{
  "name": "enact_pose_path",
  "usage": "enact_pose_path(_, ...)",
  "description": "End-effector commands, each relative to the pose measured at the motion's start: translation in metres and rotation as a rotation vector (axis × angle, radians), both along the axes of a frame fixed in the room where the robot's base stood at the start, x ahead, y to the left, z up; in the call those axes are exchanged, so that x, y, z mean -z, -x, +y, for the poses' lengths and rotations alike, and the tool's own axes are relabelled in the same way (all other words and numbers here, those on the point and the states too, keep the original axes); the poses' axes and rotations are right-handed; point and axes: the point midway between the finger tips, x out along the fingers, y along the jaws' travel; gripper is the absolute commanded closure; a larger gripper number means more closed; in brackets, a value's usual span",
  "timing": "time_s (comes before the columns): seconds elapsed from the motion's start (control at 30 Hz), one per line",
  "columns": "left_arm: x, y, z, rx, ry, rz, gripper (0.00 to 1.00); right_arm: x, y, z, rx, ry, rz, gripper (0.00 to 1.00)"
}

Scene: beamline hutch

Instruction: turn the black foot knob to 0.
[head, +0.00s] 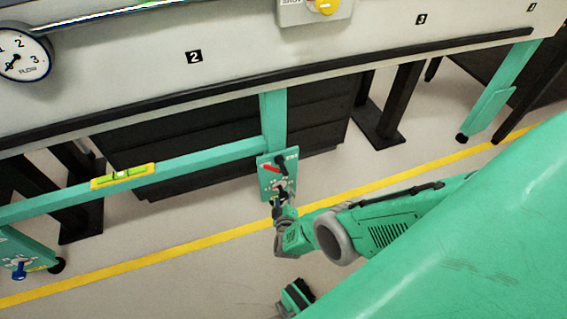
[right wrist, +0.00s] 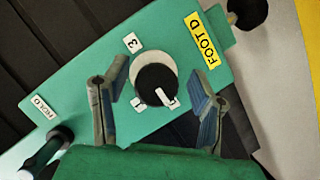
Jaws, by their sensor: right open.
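The black foot knob (right wrist: 156,84) shows in the right wrist view on a light round dial. Its white pointer mark is at its lower right in that picture. It is mounted on a green plate (right wrist: 75,105) with a yellow "FOOT D" label (right wrist: 203,40) and a "3" label (right wrist: 132,43). The 0 mark cannot be made out. My right gripper (head: 279,200) is at the lower end of this plate in the head view. Its two fingers are open on either side of the knob, with gaps visible. My left gripper is out of view.
A dark-tipped lever (right wrist: 45,152) stands near the "HOLD" label in the right wrist view. In the head view, a green crossbar carries a yellow spirit level (head: 122,176). A blue knob (head: 19,270) is at far left. The pale floor with its yellow line (head: 215,240) is clear there.

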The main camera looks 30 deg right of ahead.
Motion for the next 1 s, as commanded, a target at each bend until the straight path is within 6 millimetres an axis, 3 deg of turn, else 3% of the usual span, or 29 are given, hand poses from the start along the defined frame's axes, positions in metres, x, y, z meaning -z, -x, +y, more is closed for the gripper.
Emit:
enact_pose_path(0.47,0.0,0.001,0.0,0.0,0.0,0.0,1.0,-0.02,-0.002,0.0,0.0,0.001,0.0,0.48)
enact_pose_path(1.0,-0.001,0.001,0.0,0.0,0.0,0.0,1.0,-0.082,-0.001,0.0,0.0,0.002,0.0,0.48)
